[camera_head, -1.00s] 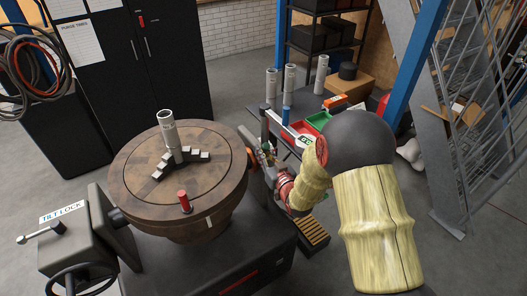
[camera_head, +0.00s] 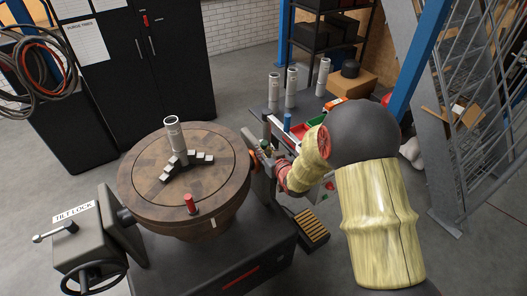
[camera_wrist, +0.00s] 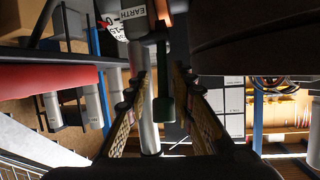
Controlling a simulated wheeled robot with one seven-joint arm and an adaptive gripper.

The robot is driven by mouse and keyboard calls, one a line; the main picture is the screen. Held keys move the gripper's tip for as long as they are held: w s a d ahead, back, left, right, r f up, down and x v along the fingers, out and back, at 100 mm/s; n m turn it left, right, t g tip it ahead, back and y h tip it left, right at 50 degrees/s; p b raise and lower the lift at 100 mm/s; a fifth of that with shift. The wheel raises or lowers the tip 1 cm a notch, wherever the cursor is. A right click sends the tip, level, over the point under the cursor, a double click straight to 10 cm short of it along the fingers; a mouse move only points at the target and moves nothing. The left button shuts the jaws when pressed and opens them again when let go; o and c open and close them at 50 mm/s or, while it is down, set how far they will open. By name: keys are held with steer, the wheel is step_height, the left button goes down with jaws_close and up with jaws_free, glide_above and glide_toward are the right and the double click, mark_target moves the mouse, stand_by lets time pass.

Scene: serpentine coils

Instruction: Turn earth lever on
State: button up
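The earth lever (camera_wrist: 165,85) is a dark green bar with a thicker end in the wrist view. The gripper is open and holds nothing. In the head view my gripper (camera_head: 267,156) is at the right rim of the round table, small and partly hidden by my arm.
A tilt lock box (camera_head: 82,235) stands at lower left. Several grey cylinders (camera_head: 291,88) stand behind. Blue posts and a metal stair (camera_head: 470,110) are at right.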

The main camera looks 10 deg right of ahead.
steer(key=shift+o, duration=0.9)
steer(key=v, duration=1.2)
